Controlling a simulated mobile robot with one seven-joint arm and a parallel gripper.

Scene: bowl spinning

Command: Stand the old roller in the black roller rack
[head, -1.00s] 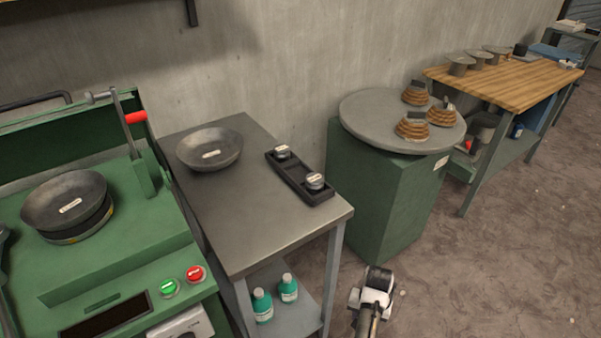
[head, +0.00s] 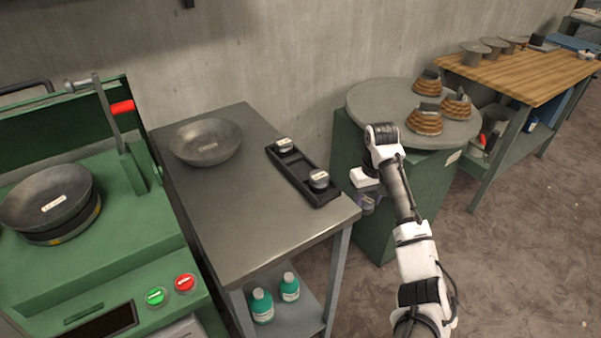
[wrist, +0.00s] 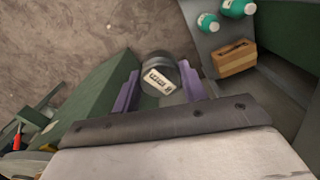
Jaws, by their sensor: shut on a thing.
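The black roller rack (head: 301,175) lies on the grey metal table. One labelled roller (head: 284,145) stands at its far end and another (head: 319,180) at its near end; the stretch between them looks empty. My gripper (head: 368,202) hangs right of the table's near right corner, in front of the green pedestal. In the wrist view its purple fingers are shut on a dark cylindrical roller (wrist: 158,76) with a pale label on its end face. The label is too small to read surely. In the head view the held roller is hard to make out.
A grey bowl (head: 206,141) sits on the grey table (head: 240,215), left of the rack. A green machine (head: 110,255) with another bowl stands at left. A round slab (head: 385,108) with several brown stacks tops the pedestal. Green bottles (head: 262,305) stand below the table.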

